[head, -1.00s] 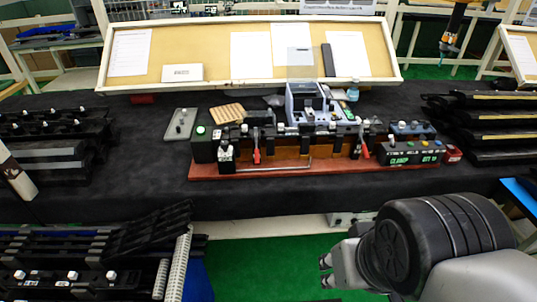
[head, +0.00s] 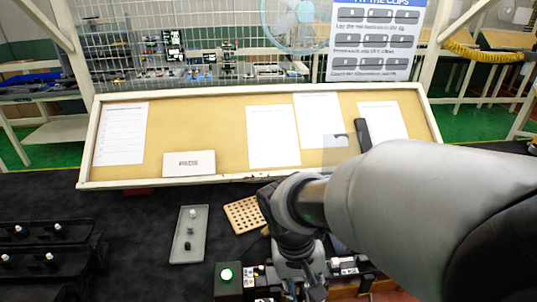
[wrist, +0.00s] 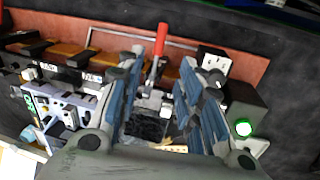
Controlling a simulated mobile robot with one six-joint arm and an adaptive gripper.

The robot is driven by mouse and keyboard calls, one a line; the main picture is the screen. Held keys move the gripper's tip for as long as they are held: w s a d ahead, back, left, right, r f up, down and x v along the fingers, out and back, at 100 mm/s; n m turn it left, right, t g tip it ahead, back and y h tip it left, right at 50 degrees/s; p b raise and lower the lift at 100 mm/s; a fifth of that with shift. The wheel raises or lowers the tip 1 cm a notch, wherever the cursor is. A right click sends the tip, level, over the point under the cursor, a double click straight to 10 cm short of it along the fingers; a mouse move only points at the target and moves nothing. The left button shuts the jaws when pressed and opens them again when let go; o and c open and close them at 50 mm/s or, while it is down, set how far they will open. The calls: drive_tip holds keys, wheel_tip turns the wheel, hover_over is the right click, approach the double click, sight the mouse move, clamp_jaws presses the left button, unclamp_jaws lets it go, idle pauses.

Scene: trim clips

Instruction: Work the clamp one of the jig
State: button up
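In the wrist view a toggle clamp with a red handle (wrist: 161,42) stands on the jig's red-brown base (wrist: 262,47). The handle is raised and points to the top of the picture. My gripper (wrist: 162,68) is open, with one blue-grey finger on each side of the clamp. The handle shows between and beyond the fingertips; I cannot tell whether either finger touches it. In the head view my gripper (head: 305,284) is low in the middle, and my arm hides most of the jig.
A black box with a lit green button (head: 227,274) stands beside the jig; it also shows right of my fingers in the wrist view (wrist: 243,128). A grey tray (head: 190,236) and a perforated tan block (head: 243,214) lie behind. A tilted board (head: 225,140) stands at the back.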

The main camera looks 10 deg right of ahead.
drive_tip(key=f+b, duration=0.1)
drive_tip(key=f, duration=0.3)
drive_tip(key=d+f+b, duration=0.1)
drive_tip(key=f, duration=0.3)
drive_tip(key=d+f+b, duration=0.1)
drive_tip(key=f+b, duration=0.1)
drive_tip(key=f, duration=0.2)
drive_tip(key=shift+s+d, duration=0.15)
clamp_jaws()
